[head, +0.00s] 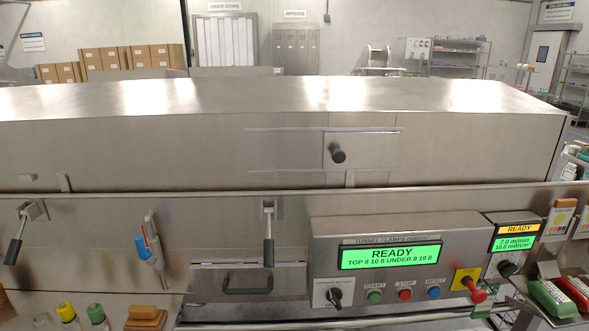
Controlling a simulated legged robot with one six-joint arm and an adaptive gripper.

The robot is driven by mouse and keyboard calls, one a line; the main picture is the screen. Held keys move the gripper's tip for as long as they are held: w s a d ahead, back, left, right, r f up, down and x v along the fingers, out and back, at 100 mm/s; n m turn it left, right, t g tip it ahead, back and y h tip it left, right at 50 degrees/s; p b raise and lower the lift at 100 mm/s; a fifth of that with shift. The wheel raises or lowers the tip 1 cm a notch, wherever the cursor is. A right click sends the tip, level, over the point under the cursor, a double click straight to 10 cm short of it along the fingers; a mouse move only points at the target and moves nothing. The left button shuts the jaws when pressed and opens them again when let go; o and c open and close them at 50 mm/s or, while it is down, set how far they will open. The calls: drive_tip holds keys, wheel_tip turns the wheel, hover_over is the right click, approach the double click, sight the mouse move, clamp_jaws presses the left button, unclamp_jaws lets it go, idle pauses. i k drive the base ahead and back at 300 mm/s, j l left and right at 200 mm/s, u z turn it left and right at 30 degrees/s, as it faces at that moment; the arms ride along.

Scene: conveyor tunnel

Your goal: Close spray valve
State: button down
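A small metal valve-like fitting with a blue handle (152,250) is mounted on the front panel of the steel tunnel (215,140), at the lower left. It looks like the spray valve, but no label on it is readable. Its blue handle sits on the left side of the metal body and leans slightly. I cannot tell from this view whether the valve is open or closed. My gripper is not in the head view.
Black-handled levers hang left (14,250) and right (268,250) of the fitting. A drawer (232,279) is below right. Bottles (97,315) and a brown block (146,317) stand lower left.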

sight(145, 253)
drive_tip(key=u, duration=1.3)
